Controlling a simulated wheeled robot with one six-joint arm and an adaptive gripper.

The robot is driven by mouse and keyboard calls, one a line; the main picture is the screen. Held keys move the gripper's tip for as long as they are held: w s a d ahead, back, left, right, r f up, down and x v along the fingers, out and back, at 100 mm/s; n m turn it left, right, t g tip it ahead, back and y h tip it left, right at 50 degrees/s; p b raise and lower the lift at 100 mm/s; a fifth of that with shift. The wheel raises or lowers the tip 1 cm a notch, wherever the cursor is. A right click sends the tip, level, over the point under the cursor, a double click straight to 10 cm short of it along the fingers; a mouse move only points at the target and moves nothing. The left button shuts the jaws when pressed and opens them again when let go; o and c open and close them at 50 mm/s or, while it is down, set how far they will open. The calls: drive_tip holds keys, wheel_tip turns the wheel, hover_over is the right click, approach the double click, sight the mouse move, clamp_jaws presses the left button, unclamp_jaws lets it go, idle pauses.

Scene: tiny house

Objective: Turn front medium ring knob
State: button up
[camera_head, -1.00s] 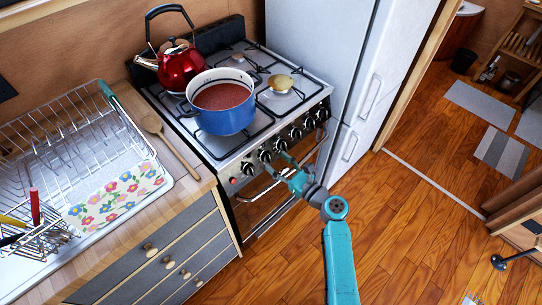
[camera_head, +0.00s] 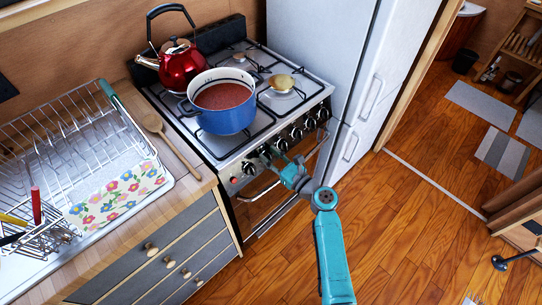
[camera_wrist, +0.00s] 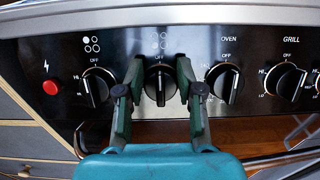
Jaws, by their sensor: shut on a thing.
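The cooker's front panel (camera_wrist: 255,55) carries a row of black knobs. My gripper (camera_wrist: 160,88) is shut on one knob (camera_wrist: 160,80), the second from the left, with one finger on each side. This knob stands nearly upright below its OFF mark, with a small ring diagram above it. In the head view my gripper (camera_head: 272,158) is at the front panel and partly hides this knob. The leftmost knob (camera_wrist: 97,87) is beside the left finger, leaning slightly. The oven knob (camera_wrist: 223,84) is to the right of the right finger.
A red button (camera_wrist: 51,87) is at the panel's left end. A blue pot (camera_head: 226,115) and a red kettle (camera_head: 182,65) stand on the hob. The oven handle (camera_head: 258,193) runs below the panel. Open wooden floor (camera_head: 400,240) lies to the right.

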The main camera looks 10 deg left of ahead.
drive_tip(key=shift+n, duration=0.4)
drive_tip(key=n+g, duration=0.1)
drive_tip(key=n, duration=0.2)
drive_tip(key=n+g+y, duration=0.1)
drive_tip(key=n, duration=0.2)
drive_tip(key=shift+s+a+n, duration=0.15)
drive_tip(key=shift+s+n, duration=0.05)
drive_tip(key=shift+n, duration=0.1)
drive_tip(key=n+g+h, duration=0.1)
drive_tip(key=n, duration=0.5)
drive_tip(key=f+n+g+h, duration=0.1)
drive_tip(key=n+g, duration=0.1)
drive_tip(key=n, duration=0.4)
drive_tip(key=n+g+h, duration=0.1)
drive_tip(key=n, duration=0.4)
drive_tip(key=shift+s+f+n+g, duration=0.3)
drive_tip(key=shift+s+n+g, duration=0.05)
drive_tip(key=shift+n+g, duration=0.05)
drive_tip(key=o, duration=1.1)
